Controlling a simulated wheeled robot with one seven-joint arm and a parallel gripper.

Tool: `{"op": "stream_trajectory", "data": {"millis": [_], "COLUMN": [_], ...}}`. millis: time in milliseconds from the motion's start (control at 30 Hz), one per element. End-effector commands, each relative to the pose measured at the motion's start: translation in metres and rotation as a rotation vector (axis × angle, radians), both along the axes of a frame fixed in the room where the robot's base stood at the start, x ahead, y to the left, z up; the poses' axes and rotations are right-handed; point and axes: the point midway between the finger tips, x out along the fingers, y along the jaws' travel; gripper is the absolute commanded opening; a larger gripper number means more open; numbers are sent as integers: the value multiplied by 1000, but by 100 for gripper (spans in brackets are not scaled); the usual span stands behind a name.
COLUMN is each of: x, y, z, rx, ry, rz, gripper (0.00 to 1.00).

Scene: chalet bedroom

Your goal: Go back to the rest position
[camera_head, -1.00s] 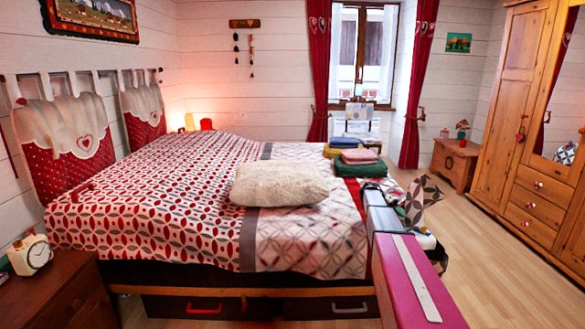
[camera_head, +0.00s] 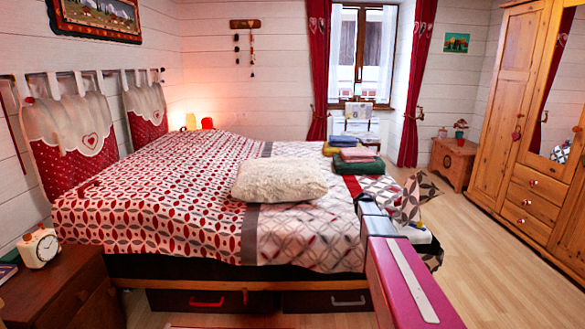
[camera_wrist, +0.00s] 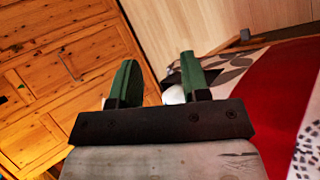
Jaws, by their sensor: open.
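My gripper (camera_wrist: 157,75) shows in the wrist view with its two green fingers apart and nothing held between them. A white rounded shape shows just behind the fingers; I cannot tell what it is. In the head view my magenta and grey arm reaches forward along the right side of the bed (camera_head: 180,205); the gripper itself cannot be made out there. The wrist view shows the wooden wardrobe (camera_wrist: 60,70) to the left of the fingers and red and patterned bedding (camera_wrist: 285,90) to the right.
A cream pillow (camera_head: 280,179) and folded cloths (camera_head: 357,154) lie on the bed. The wooden floor (camera_head: 500,265) at right is clear.

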Motion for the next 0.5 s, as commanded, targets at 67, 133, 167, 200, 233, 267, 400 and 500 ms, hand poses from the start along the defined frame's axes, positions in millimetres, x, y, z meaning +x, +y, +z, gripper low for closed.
{"op": "stream_trajectory", "data": {"millis": [67,133,167,200,233,267,400,500], "x": [-26,-44,-54,-68,-80,-93,-158,-195], "y": [17,34,42,54,65,76,136,172], "z": [-9,-18,-23,-29,-34,-39,-56,-61], "rx": [66,136,170,218,259,302,524,653], "ry": [-15,-33,-43,-58,-70,-85,-179,-252], "rz": [44,87,109,140,164,191,325,398], "gripper": [42,42,42,42,42,42,42,42]}}
